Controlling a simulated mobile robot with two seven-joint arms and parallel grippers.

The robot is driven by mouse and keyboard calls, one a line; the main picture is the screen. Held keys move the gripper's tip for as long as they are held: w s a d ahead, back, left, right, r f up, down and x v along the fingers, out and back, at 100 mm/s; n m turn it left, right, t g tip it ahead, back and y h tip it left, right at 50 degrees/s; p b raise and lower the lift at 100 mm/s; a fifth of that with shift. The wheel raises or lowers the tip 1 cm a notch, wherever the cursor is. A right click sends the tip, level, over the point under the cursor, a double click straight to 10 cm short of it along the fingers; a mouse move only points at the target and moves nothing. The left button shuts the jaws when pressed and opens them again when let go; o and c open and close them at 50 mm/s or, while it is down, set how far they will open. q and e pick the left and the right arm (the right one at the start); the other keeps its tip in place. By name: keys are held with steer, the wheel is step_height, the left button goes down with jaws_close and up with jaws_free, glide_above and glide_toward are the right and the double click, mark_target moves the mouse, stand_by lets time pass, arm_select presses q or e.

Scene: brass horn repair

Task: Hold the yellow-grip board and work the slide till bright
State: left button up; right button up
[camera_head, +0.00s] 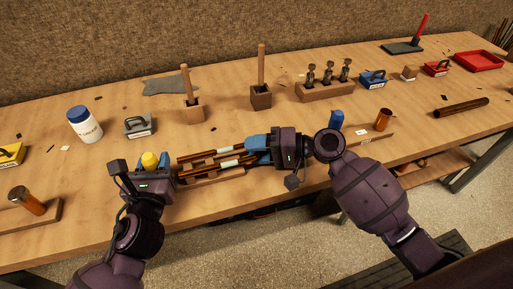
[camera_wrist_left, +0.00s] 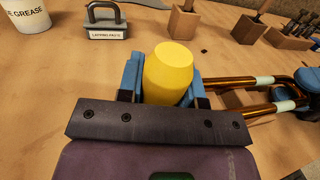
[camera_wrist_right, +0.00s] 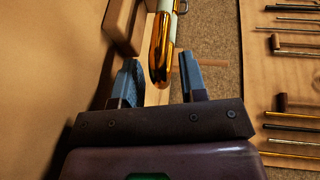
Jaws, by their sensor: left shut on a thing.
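The yellow grip (camera_head: 150,160) stands between the fingers of my left gripper (camera_wrist_left: 167,85), which is shut on it. It also shows in the left wrist view (camera_wrist_left: 168,72). A brass slide (camera_head: 205,156) with two brown tubes and pale bands lies to its right, above a light wooden board (camera_head: 215,178); the board's link to the grip is hidden. My right gripper (camera_head: 258,146) is at the slide's right end. In the right wrist view its fingers (camera_wrist_right: 161,82) stand apart, with the slide's curved brass end (camera_wrist_right: 161,65) between them. Contact there is not clear.
A white grease jar (camera_head: 85,125), a grey lapping-paste block (camera_head: 140,125) and wooden holders (camera_head: 192,110) stand behind. A blue grip (camera_head: 336,120) and a copper cylinder (camera_head: 383,119) stand right of my right gripper. Another copper cylinder (camera_head: 27,200) stands at left. Bare tabletop lies behind the slide.

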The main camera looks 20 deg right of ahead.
steer(key=shift+c, duration=0.3)
jaws_close()
steer(key=a, duration=0.3)
steer(key=shift+a+f, duration=0.1)
steer(key=shift+a, duration=0.3)
steer(key=shift+o, duration=0.3)
jaws_free()
steer(key=shift+d, duration=0.1)
steer(key=v, duration=1.2)
